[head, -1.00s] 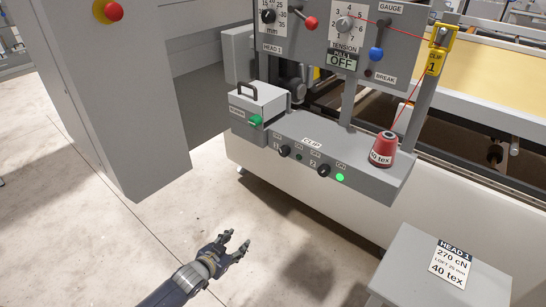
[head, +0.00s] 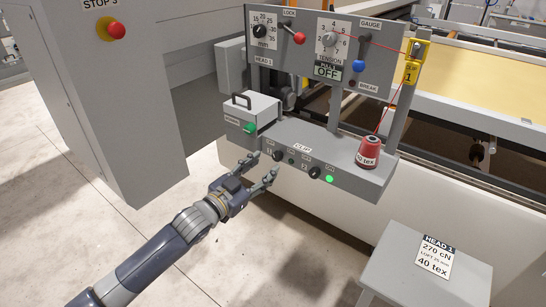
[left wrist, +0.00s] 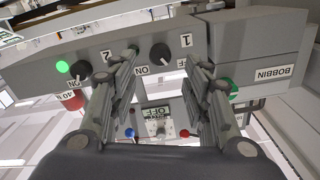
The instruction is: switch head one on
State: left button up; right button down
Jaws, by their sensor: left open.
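The switch panel (head: 345,184) carries two black rotary knobs. Head one's knob (head: 278,155) is marked 1, and the small lamp (head: 291,160) beside it looks dark green and unlit. Knob 2 (head: 315,172) has a brightly lit green lamp (head: 329,179). My left gripper (head: 263,168) is open and empty, its fingertips just in front of and left of knob 1 in the head view. In the left wrist view, upside down, knob 1 (left wrist: 160,53) lies between the two spread fingers, apart from them. My right gripper is not in view.
A grey bobbin box (head: 252,110) with a green button stands left of the knobs. A red thread cone (head: 368,151) sits at the panel's right end. Above is the tension board (head: 300,63) showing OFF. A grey stand (head: 400,270) is at lower right.

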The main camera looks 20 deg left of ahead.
aim_at(275, 157)
pick_arm(q)
jog(key=shift+p+x, duration=0.45)
jog(key=shift+x, duration=2.35)
grip_shut()
